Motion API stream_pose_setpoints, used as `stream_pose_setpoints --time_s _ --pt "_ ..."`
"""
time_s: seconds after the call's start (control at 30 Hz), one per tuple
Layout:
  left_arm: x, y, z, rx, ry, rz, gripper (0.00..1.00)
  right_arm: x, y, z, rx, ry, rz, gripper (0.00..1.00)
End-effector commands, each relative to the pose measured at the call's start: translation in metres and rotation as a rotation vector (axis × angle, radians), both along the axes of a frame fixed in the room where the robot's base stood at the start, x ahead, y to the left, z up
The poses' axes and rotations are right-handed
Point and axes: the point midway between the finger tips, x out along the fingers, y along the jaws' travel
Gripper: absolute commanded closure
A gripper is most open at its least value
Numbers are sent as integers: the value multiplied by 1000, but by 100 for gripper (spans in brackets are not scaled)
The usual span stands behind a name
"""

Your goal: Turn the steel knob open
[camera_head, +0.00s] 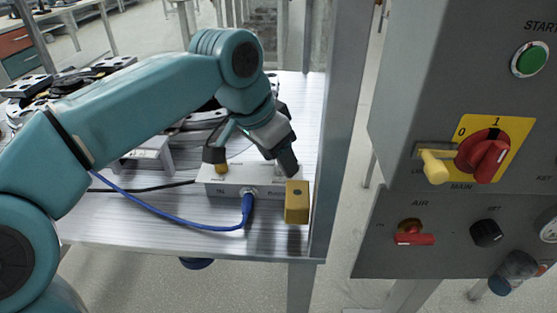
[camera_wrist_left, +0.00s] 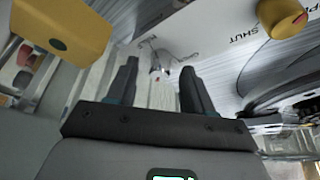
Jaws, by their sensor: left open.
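A pale metal box (camera_head: 230,186) with printed lettering stands near the front edge of the table. My left gripper (camera_head: 252,160) is over it, pointing down, with its fingers apart. In the left wrist view, a small steel-coloured part with a red mark, apparently the steel knob (camera_wrist_left: 158,70), shows beyond and between the open fingertips (camera_wrist_left: 157,75). I cannot tell whether the fingers touch it. In the head view my gripper hides it. A brass knob (camera_head: 220,168) is on the box's left part; it also shows in the left wrist view (camera_wrist_left: 281,18), near the word SHUT.
A yellow block (camera_head: 297,203) is at the box's right end, close to the fingers. A blue cable (camera_head: 205,224) plugs into the box's front. A grey post (camera_head: 342,130) rises right of the table. A control panel (camera_head: 410,100) with a red switch stands further right.

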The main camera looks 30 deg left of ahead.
Motion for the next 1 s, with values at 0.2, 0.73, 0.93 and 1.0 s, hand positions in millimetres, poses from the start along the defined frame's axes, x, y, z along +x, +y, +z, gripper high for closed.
stream_pose_setpoints --time_s 0.2,0.73,0.93,1.0 --pt "1 -2 0 0 0 0 48 0 0 0 0 -1 -1 57" --pt "1 -1 1 1 1 -30 100 0 0 5 0 0 2 57" --pt "1 0 3 0 3 -131 100 -2 2 17 2 3 9 57" --pt "2 1 4 1 3 -184 100 -2 2 24 2 3 9 57"
